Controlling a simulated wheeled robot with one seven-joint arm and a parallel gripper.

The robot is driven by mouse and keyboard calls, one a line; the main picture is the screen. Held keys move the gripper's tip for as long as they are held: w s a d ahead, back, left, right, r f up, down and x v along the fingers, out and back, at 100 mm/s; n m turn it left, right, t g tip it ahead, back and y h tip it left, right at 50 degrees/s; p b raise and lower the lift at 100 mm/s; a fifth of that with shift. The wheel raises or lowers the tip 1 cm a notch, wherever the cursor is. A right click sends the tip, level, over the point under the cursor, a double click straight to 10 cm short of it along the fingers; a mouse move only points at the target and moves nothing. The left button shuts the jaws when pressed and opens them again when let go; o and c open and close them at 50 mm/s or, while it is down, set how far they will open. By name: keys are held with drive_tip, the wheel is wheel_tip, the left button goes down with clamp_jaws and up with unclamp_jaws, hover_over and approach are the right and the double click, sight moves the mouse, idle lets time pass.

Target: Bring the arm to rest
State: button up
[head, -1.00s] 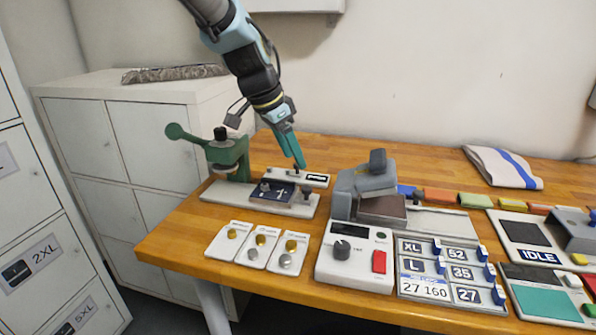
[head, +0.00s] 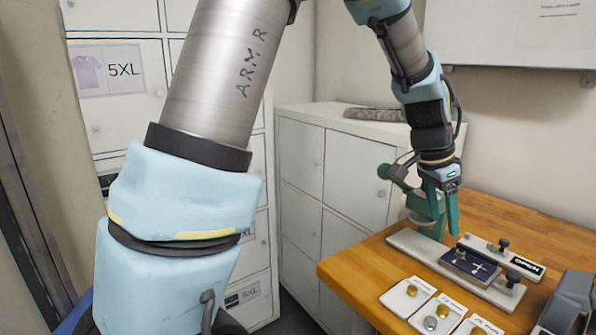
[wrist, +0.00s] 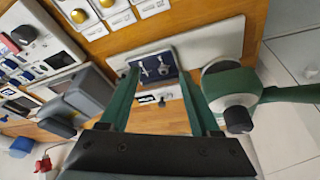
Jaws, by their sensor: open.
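My gripper (head: 445,228) is open and empty, with its green fingers pointing down in front of the green hand press (head: 415,200). In the wrist view the two fingers (wrist: 160,80) are spread apart, with the dark blue block (wrist: 155,66) of the press fixture showing between their tips. In that view the press (wrist: 230,95) stands just right of the right finger. The fixture's pale base plate (head: 425,245) carries the blue block and a slide labelled OPEN (head: 526,266). I cannot tell the exact height of the fingertips above the plate.
White cards with gold and silver buttons (head: 408,297) lie at the table's front. A grey device (head: 570,305) stands at the right. White lockers (head: 325,175) stand behind the wooden table (head: 350,272). My own large arm links fill the left.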

drive_tip(key=w+a+f+n+t+y, duration=0.1)
drive_tip(key=w+a+n, duration=0.25)
drive_tip(key=a, duration=0.65)
drive_tip(key=w+a+f+n+y, duration=0.15)
drive_tip(key=a+n, duration=0.25)
drive_tip(key=a, duration=0.5)
drive_tip(key=s+a+f+n, duration=0.1)
drive_tip(key=a+n, duration=0.3)
drive_tip(key=a, duration=0.5)
drive_tip(key=s+a+f+n, duration=0.2)
drive_tip(key=s+a+n, duration=0.2)
drive_tip(key=a, duration=0.6)
drive_tip(key=shift+a+y, duration=0.15)
drive_tip(key=shift+y, duration=0.3)
drive_tip(key=shift+r, duration=0.1)
